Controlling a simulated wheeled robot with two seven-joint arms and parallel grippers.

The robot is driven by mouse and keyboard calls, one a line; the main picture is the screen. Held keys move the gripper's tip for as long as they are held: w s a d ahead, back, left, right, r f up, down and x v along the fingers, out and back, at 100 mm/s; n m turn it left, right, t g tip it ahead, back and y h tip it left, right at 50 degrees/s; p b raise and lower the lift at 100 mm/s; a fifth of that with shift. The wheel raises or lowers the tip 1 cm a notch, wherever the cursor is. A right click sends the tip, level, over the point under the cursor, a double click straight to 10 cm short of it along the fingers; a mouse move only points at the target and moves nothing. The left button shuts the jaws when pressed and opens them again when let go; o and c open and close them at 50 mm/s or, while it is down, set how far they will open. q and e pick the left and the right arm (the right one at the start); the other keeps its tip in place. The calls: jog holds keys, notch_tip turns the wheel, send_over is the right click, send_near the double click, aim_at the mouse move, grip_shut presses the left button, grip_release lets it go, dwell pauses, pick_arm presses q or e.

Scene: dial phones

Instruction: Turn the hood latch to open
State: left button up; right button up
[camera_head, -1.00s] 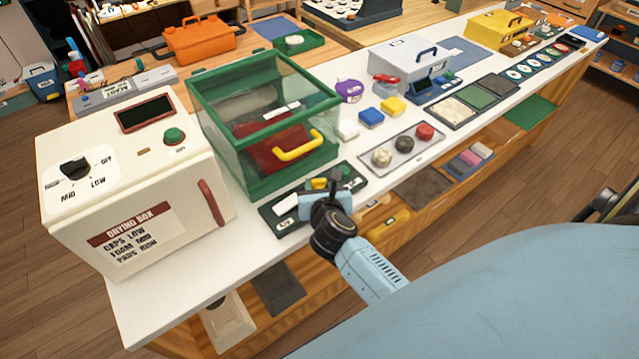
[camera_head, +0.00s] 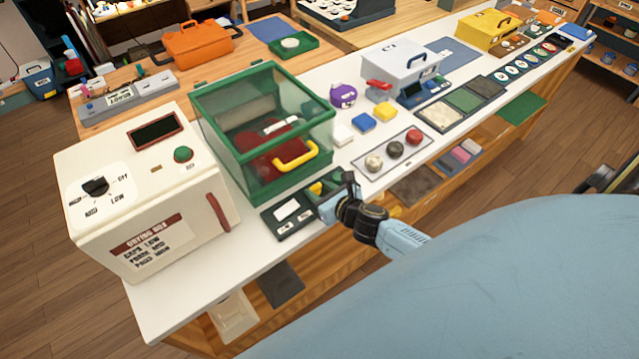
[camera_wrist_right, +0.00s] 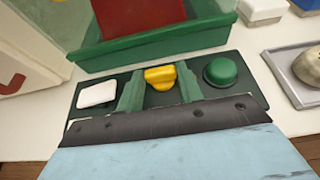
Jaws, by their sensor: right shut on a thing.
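The hood (camera_head: 262,130) is a glass box with a green frame and a yellow handle (camera_head: 296,154) on its front, and it looks closed. A dark panel (camera_head: 268,222) lies at its front foot. On this panel sits a yellow latch knob (camera_wrist_right: 160,77), between a white plate (camera_wrist_right: 97,94) and a green dome button (camera_wrist_right: 220,72). My right gripper (camera_wrist_right: 160,88) has its two green fingers on either side of the yellow knob and is shut on it. In the head view my right gripper (camera_head: 328,192) partly covers the knob. My left gripper is not in view.
A cream drying box (camera_head: 150,190) stands left of the hood. The table's front edge runs just below the panel.

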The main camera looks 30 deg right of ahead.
dwell(0.4)
jog(key=o, duration=1)
jog(key=shift+s, duration=0.1)
jog(key=p+v, duration=0.1)
jog(key=v, duration=1.2)
jog(key=shift+s+p, duration=0.1)
jog(key=shift+p, duration=0.2)
